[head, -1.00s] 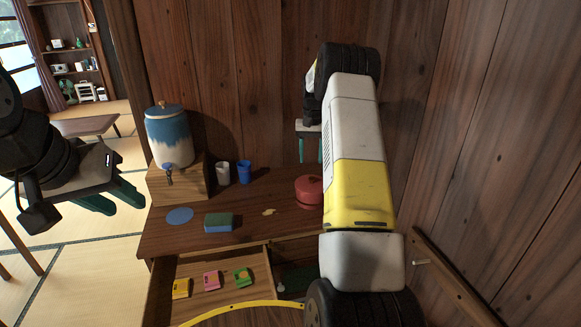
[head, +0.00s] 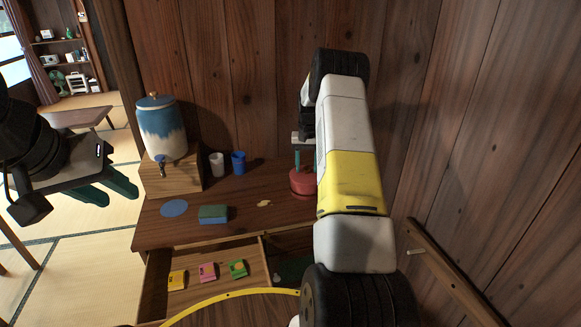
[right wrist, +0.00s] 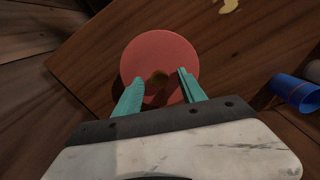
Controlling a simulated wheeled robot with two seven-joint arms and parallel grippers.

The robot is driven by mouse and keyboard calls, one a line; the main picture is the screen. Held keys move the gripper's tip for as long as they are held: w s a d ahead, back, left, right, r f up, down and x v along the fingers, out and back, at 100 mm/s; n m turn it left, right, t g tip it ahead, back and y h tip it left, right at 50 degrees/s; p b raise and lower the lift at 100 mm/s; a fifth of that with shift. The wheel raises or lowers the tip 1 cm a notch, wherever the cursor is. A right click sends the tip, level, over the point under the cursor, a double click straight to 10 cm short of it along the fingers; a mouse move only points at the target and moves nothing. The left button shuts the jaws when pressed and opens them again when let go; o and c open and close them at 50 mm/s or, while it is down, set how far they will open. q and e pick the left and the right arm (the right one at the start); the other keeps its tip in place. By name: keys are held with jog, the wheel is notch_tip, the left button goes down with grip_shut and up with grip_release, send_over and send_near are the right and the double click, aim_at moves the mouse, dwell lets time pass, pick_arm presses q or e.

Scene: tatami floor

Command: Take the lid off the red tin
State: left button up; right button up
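The round red tin (head: 303,188) stands on the desk top, partly hidden behind my right arm in the head view. In the head view my right gripper (head: 303,163) reaches down to the tin from above. My left gripper (head: 118,198) is open and empty, left of the desk.
A blue-and-white dispenser (head: 162,130) on a wooden box, a white cup (head: 217,165), a blue cup (head: 238,163), a sponge (head: 213,214) and a blue disc (head: 174,208) are left of the tin. An open drawer (head: 215,296) holds small colored packets. Wooden walls close in behind and right.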

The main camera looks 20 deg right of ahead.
grip_shut()
